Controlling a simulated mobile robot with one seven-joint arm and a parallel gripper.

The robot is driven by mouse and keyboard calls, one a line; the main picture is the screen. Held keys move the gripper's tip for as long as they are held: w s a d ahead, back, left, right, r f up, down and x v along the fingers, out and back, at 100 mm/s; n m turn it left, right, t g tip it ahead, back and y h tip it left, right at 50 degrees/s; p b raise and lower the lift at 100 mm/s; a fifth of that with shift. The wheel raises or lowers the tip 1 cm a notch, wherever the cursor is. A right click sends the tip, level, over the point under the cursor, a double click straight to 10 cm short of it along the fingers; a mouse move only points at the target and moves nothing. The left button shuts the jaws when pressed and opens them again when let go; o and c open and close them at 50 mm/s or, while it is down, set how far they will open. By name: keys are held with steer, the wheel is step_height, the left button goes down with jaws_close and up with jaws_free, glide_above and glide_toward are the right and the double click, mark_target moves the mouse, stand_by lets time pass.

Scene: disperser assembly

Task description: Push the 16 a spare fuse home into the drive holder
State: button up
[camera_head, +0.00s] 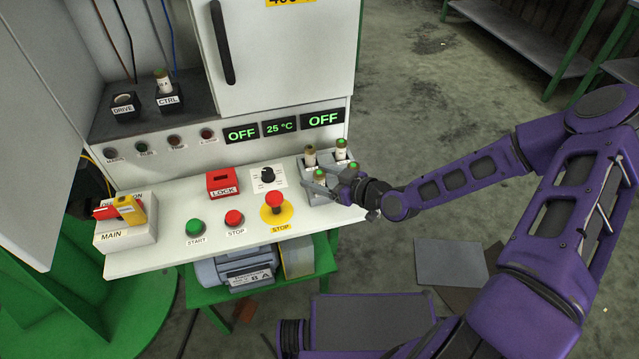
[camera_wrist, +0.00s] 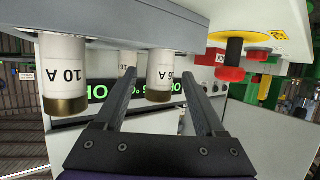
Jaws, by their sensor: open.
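The drive holder (camera_head: 124,106) is a black block with an open round socket and no fuse in it, in the upper left of the head view. Several pale fuses with green tops stand in the grey spare rack (camera_head: 318,198) at the console's right end. In the wrist view, upside down, a fuse whose label reads as 16 A (camera_wrist: 160,74) hangs between the fingers of my gripper (camera_wrist: 158,88); a 10 A fuse (camera_wrist: 65,76) is to the left. My gripper (camera_head: 332,180) is open at the rack. Contact with the fuse cannot be told.
The CTRL holder (camera_head: 167,98) beside the drive holder carries a fuse. The red LOCK block (camera_head: 222,183), selector knob (camera_head: 267,175) and yellow-ringed stop button (camera_head: 275,203) stick up from the console left of the rack.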

mark_target(311, 175)
steer(key=x, duration=0.3)
steer(key=shift+w+f, duration=0.1)
steer(key=shift+f, duration=0.05)
steer(key=shift+c, duration=0.4)
jaws_close()
